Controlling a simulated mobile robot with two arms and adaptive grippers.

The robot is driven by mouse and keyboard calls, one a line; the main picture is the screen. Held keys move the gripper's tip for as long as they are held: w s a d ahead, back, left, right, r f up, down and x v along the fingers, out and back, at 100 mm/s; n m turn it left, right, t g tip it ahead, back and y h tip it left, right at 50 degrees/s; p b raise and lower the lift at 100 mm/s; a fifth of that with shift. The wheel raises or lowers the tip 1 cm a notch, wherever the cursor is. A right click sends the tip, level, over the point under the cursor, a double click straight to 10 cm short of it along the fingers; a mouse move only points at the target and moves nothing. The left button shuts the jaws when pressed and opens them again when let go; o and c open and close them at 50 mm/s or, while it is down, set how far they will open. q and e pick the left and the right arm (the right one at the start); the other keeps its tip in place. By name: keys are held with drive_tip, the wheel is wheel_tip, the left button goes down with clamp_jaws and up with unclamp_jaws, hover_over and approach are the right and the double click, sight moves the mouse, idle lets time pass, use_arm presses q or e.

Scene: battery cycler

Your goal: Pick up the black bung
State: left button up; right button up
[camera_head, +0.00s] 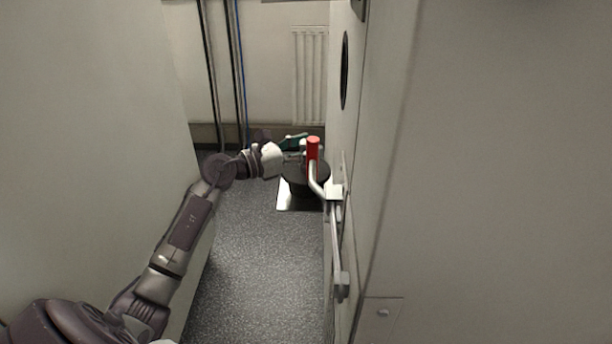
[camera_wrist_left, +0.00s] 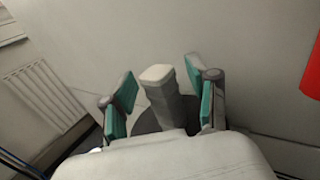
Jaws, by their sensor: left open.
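A dark round thing (camera_head: 296,177), which looks like the black bung, sits low beside the cabinet in the head view, partly hidden by my gripper and a red handle. My left gripper (camera_head: 296,150) is above it, with its teal-padded fingers apart. A dark round surface (camera_wrist_left: 147,122) shows behind the post. I cannot tell whether the post belongs to the bung or touches the fingers. My right gripper is not in view.
A red-topped lever handle (camera_head: 313,150) juts from the large cabinet (camera_head: 480,150) on the right, very close to my left gripper. The red part (camera_wrist_left: 312,70) also shows in the left wrist view. A pale wall (camera_head: 90,100) bounds the left; the floor (camera_head: 260,260) between is clear.

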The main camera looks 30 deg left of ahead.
use_arm(q)
clamp_jaws()
drive_tip(key=shift+a+r, duration=0.1)
idle(0.4)
